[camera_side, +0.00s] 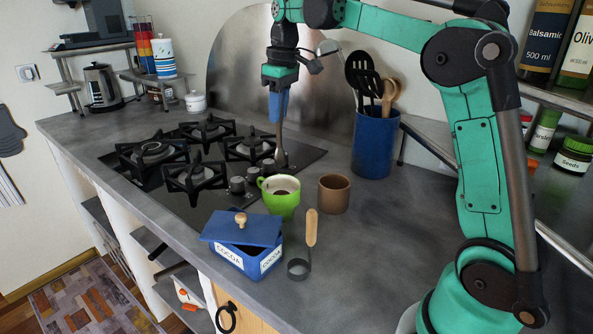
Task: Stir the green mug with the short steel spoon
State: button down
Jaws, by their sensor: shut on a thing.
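My gripper (278,108) points down above the hob, behind the mug. It is shut on the short steel spoon (280,145), which hangs nearly upright with its bowl end low. The bowl end shows above and behind the mug's rim in the picture, apart from the mug's opening. Its exact height over the counter is hard to tell.
A brown cup (334,195) stands right of the mug. A blue cocoa box (241,259) with a tilted lid and a wooden-handled scoop (311,229) are in front. The black hob (180,205) lies left. A blue utensil crock (374,146) stands behind right. The right counter is clear.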

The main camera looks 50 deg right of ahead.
aim_at(282, 162)
jog(key=shift+f, duration=5.9)
jog(key=shift+s, duration=0.15)
